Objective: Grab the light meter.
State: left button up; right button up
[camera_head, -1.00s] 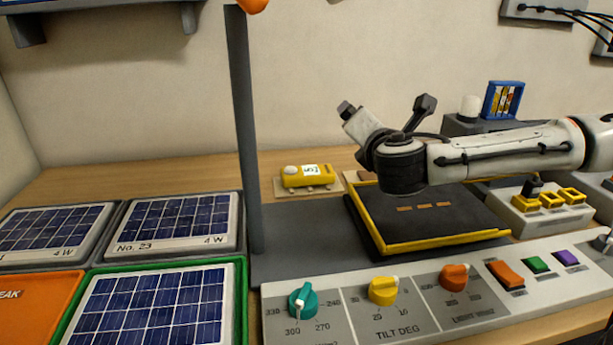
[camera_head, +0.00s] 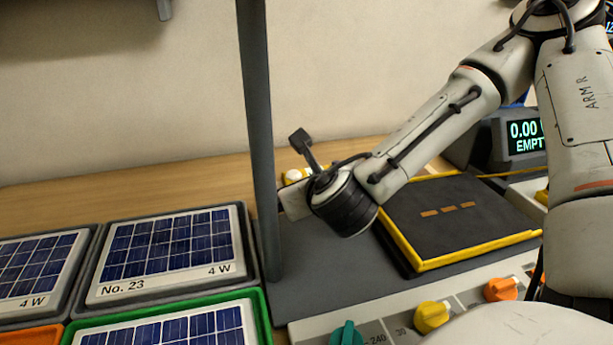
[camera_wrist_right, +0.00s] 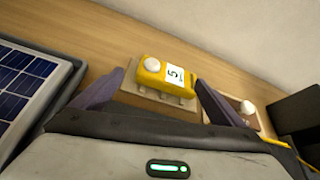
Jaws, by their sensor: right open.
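The light meter, a yellow block with a white dome and a white label marked 5, lies on a small tan plate in the right wrist view (camera_wrist_right: 168,77). In the head view only a bit of the meter (camera_head: 293,176) shows behind my right wrist. My right gripper (camera_wrist_right: 164,74) is open, its two dark fingers spread toward either side of the meter. The meter appears to be beyond or between the fingertips; contact cannot be told. In the head view the fingertips are hidden. My left gripper is not in view.
A grey post (camera_head: 262,150) stands close left of my right wrist. Solar panels (camera_head: 170,245) lie at left. A black tray with yellow rim (camera_head: 480,255) is at right, a display box (camera_head: 495,140) behind. A knob console (camera_head: 400,325) runs along the front.

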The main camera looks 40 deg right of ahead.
aim_at(302, 174)
jog(key=x, duration=0.5)
jog(key=shift+w+d+r, duration=0.1)
jog(key=shift+w, duration=0.1)
